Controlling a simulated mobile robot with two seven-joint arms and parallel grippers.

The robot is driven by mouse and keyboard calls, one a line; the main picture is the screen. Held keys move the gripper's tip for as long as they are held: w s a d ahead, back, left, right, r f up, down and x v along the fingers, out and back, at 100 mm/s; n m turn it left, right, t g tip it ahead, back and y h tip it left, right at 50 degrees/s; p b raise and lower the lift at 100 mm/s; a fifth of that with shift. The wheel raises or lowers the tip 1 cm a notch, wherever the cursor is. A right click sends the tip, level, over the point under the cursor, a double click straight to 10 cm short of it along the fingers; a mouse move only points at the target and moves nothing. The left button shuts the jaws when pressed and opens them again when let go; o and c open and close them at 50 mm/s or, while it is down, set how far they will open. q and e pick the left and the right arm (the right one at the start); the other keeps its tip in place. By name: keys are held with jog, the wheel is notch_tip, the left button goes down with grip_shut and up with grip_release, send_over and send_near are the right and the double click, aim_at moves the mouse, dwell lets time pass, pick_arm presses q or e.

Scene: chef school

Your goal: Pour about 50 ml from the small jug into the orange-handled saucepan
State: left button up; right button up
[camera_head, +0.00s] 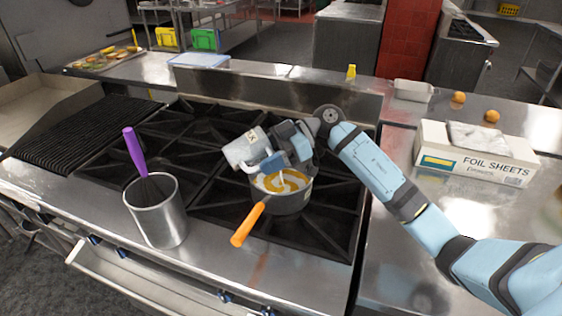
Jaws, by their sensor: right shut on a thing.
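The orange-handled saucepan (293,203) sits on the black stove grate, its orange handle pointing toward the front left. It holds something yellow-orange with a pale streak on top. The small jug (243,149) is silver-grey and held tilted above the back left of the pan. My right gripper (270,163) is shut on the jug, with its arm coming in from the right. A pale stream appears to run down near the gripper into the pan; the jug's mouth is hard to make out. My left gripper is not in view.
A metal canister (158,215) with a purple-handled whisk (134,151) stands on the stove's front left. A foil sheets box (470,160) lies on the right counter, with a metal tray (413,91) behind it. The counter's front right is clear besides my arm.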

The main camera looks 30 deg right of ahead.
jog(key=shift+r, duration=0.1)
jog(key=shift+d+r, duration=0.1)
jog(key=shift+d, duration=0.05)
jog(key=h+p, duration=0.2)
jog(key=p, duration=0.3)
jog(key=a+f+h+p, duration=0.1)
jog(key=h+p, duration=0.1)
jog(key=p, duration=0.3)
jog(key=h+p, duration=0.2)
jog(key=p, duration=0.3)
jog(key=shift+a+f+p, duration=0.2)
jog(key=shift+a+p, duration=0.1)
jog(key=shift+p, duration=0.05)
dwell(0.3)
